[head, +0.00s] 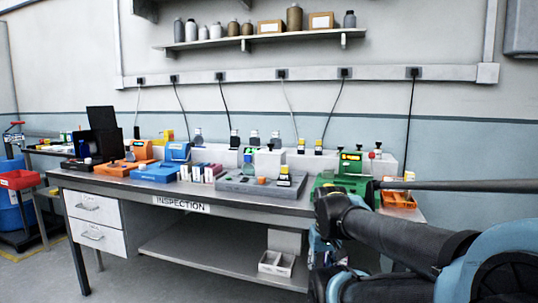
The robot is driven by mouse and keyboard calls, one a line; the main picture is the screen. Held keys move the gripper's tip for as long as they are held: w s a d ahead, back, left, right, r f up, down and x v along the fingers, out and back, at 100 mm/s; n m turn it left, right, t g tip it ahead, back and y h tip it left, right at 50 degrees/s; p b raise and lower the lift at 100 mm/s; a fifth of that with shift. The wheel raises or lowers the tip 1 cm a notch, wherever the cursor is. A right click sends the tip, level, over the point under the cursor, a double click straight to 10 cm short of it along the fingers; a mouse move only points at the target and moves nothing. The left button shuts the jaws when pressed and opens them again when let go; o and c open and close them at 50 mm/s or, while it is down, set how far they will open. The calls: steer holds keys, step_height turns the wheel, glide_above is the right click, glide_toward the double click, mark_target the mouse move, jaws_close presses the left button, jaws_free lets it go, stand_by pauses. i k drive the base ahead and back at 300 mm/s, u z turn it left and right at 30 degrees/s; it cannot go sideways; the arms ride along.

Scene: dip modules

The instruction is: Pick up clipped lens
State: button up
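I cannot pick out the clipped lens with certainty; the parts on the inspection bench (135,190) are too small to tell apart. A grey fixture tray (235,186) at the bench's front middle holds a small orange piece (262,181) and a black piece with a yellow and white top (284,175). My black and blue arm comes in from the right and bends in front of the bench's right end. I cannot make out my gripper or its fingers in this view.
A green device (350,165) and an orange bin (398,201) stand at the bench's right end. A blue tray (154,173) and an orange device (138,150) stand on the left. A divided white box (276,262) sits on the lower shelf. Cables hang behind the bench.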

mark_target(248, 168)
steer(key=z, duration=1.6)
steer(key=k, duration=1.5)
steer(key=u, duration=1.45)
steer(key=i, duration=1)
